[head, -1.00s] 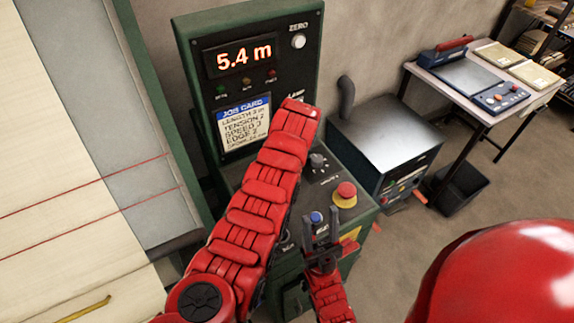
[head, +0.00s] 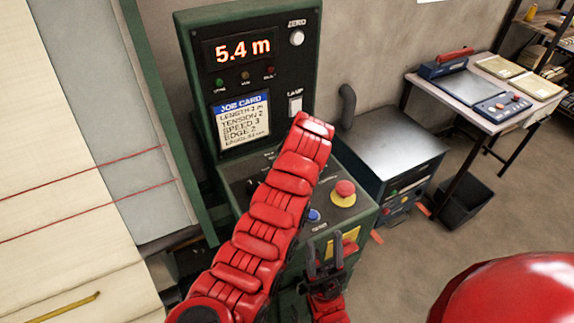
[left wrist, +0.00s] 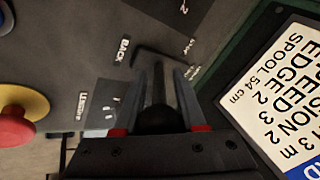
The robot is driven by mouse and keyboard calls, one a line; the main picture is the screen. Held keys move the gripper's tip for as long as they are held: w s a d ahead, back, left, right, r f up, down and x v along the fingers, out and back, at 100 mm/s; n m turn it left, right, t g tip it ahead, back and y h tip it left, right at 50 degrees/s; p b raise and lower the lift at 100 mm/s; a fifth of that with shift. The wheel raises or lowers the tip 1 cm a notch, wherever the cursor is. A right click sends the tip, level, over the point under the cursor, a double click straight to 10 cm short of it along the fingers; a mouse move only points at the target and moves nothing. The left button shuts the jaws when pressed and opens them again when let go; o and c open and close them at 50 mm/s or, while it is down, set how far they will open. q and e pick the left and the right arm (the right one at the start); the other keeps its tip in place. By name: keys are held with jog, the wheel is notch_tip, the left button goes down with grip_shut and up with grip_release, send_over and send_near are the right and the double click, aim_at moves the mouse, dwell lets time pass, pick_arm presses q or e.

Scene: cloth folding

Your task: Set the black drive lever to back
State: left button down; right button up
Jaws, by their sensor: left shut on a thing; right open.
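In the left wrist view, the black drive lever (left wrist: 159,82) stands between the fingers of my left gripper (left wrist: 162,88), which is shut on it. The word BACK is printed on the panel just left of the lever. In the head view, my red left arm reaches over the green console (head: 358,213) and hides the left gripper and the lever. My right gripper (head: 325,255) is open and empty, low in front of the console, near its blue button (head: 313,215).
A red mushroom button on a yellow base (head: 344,192) sits on the console, right of my left arm; it also shows in the left wrist view (left wrist: 14,125). The job card (head: 241,121) is on the upright panel under the 5.4 m display (head: 243,50). A grey cabinet (head: 395,150) stands to the right.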

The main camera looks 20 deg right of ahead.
pick_arm(q)
jog(key=c, duration=0.5)
grip_release()
jog(key=shift+s, duration=0.15)
jog(key=shift+c, duration=0.2)
jog(key=shift+s+r, duration=0.1)
jog(key=shift+r, duration=0.15)
jog(key=b+v, duration=0.3)
jog(key=v, duration=0.5)
jog(key=shift+d, duration=0.1)
jog(key=p+v, duration=0.8)
jog(key=p, duration=0.3)
jog(key=shift+r, duration=0.4)
jog(key=shift+s, duration=0.1)
